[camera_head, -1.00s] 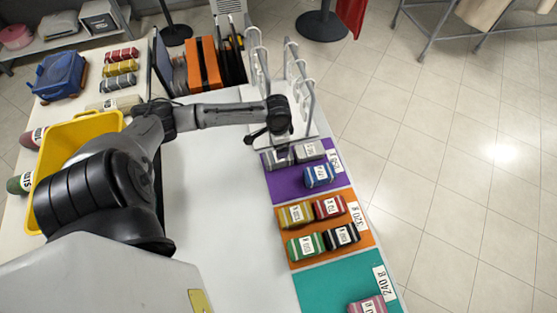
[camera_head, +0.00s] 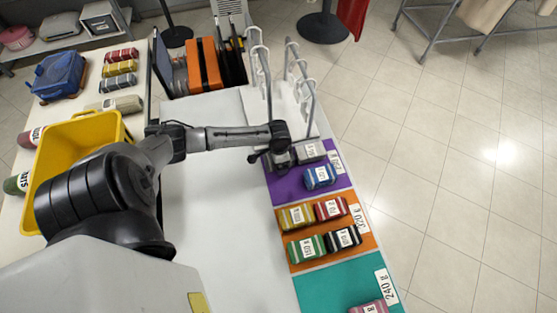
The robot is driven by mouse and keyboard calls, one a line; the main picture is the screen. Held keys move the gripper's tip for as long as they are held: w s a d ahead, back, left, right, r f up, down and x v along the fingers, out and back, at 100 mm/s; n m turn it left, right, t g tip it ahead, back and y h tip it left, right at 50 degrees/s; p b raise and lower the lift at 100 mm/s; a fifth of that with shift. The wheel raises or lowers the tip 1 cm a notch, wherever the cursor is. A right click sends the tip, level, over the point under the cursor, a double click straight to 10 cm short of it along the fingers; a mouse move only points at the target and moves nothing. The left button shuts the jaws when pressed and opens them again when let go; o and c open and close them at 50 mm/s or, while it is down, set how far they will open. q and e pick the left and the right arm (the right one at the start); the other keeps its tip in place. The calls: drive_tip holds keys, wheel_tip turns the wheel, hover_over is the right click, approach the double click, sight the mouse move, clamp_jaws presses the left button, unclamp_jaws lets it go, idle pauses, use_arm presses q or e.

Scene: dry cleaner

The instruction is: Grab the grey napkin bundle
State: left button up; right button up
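Two grey bundles lie side by side at the far end of the purple mat (camera_head: 290,185). The right one (camera_head: 311,150) is grey with a white label and is clear of my arm. The left one (camera_head: 284,160) is partly hidden by my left gripper (camera_head: 267,157). The gripper points down at the left bundle, at or just above it. Its fingers are small and dark, so I cannot tell whether they are open or shut, or touching it. Another grey bundle (camera_head: 118,81) lies on the left table. My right gripper is not in view.
A blue bundle (camera_head: 320,177) lies close in front of the grey pair. A white hook rack (camera_head: 290,90) stands just behind. The orange mat (camera_head: 283,231) holds several bundles, and the teal mat (camera_head: 335,285) a pink one. The white tabletop (camera_head: 215,200) is clear.

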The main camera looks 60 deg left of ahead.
use_arm(q)
drive_tip(key=shift+f, duration=0.15)
drive_tip(key=shift+c, duration=0.4)
drive_tip(key=c, duration=0.9)
drive_tip(key=shift+c, duration=0.3)
